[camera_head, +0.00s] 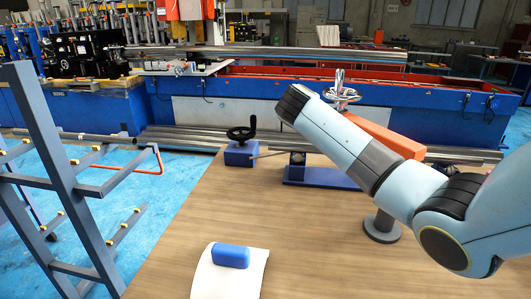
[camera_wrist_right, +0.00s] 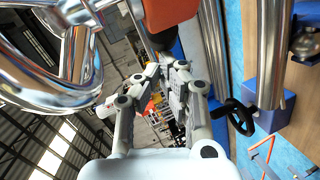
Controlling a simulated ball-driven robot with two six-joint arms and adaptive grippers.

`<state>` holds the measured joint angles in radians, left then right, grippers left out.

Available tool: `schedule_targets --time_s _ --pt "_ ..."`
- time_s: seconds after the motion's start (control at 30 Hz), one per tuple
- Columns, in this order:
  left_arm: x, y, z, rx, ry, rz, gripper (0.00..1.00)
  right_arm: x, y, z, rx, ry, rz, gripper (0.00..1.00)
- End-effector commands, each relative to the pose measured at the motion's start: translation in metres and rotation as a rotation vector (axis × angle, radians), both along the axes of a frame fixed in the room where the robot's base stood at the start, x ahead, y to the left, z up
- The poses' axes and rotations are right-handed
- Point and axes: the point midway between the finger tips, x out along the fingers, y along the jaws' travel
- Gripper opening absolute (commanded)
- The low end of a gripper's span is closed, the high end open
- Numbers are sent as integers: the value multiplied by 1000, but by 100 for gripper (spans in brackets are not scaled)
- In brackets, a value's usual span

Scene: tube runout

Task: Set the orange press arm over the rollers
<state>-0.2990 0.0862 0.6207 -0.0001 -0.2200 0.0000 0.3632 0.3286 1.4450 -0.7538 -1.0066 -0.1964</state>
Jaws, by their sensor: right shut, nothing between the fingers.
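The orange press arm (camera_head: 375,130) reaches behind my right arm in the head view, with a chrome handwheel (camera_head: 340,92) near its far end. A grey post (camera_head: 382,225) stands below on the table. A dark roller part (camera_head: 297,158) sits on a blue base (camera_head: 318,178) left of the post; the other rollers cannot be made out. In the right wrist view, the orange arm (camera_wrist_right: 170,12) is at the top and the chrome handwheel (camera_wrist_right: 60,70) is large at upper left. My right gripper (camera_wrist_right: 164,68) is shut and empty near them. Its fingers are hidden in the head view.
A black handwheel on a blue block (camera_head: 240,155) stands left of the base, with a thin rod between. A blue block (camera_head: 230,256) lies on a white curved sheet (camera_head: 205,280) at the front. A grey rack (camera_head: 70,190) stands at left. The middle tabletop is clear.

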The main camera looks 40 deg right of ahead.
Motion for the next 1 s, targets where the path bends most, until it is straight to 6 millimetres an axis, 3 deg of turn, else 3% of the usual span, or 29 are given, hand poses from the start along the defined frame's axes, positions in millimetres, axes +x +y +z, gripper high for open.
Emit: schedule_targets --time_s 0.2,0.5,0.7,1.0 --pt "-3 3 -29 4 5 -1 40 -1 -61 -4 -3 0 -200 0" --pt "-7 -12 -58 -13 12 5 40 -24 -126 -4 0 2 -451 0" --pt "-9 -11 -71 -13 15 4 40 -41 -155 -3 -1 1 -571 0" --pt "-11 -6 -79 -8 18 3 40 -56 -175 -1 -1 1 -658 0"
